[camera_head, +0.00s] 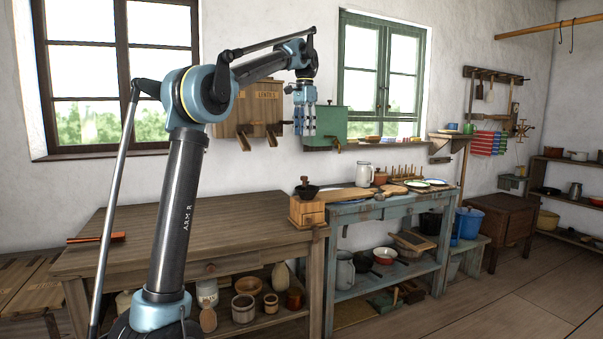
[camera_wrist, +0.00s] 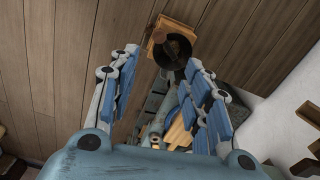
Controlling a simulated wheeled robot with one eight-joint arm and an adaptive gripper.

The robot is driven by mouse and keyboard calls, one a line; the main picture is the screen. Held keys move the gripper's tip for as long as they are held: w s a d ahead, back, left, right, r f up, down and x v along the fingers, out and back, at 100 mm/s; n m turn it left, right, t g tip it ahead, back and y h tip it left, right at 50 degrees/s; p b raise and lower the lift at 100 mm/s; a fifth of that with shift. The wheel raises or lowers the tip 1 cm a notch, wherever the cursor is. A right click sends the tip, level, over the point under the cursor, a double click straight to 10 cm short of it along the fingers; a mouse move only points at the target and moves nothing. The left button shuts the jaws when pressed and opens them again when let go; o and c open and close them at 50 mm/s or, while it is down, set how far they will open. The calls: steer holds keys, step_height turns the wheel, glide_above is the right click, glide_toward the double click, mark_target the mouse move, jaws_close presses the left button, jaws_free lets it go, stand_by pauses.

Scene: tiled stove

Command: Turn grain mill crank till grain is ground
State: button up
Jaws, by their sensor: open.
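The grain mill (camera_head: 307,208) is a small wooden box with a dark round hopper on top. It stands at the right end of the brown wooden table (camera_head: 140,228). A brown knob, apparently the crank's handle (camera_head: 304,181), rises above the hopper. In the wrist view the mill's dark hopper (camera_wrist: 172,52) is at the top, beyond the fingertips. My gripper (camera_head: 304,133) hangs with its fingers down, higher than the mill in the head view. Its spread fingers (camera_wrist: 160,66) are empty and apart from the mill. The grain cannot be made out.
A blue-grey bench (camera_head: 385,208) stands right of the table, holding a white jug (camera_head: 364,174), boards and plates. Wooden wall bins (camera_head: 238,122) and a green box (camera_head: 325,124) are behind my gripper. Most of the brown tabletop is clear; an orange-red object (camera_head: 97,238) lies at its left.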

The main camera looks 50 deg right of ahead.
step_height(320, 180, down, 17)
stand_by(0.7)
jaws_close()
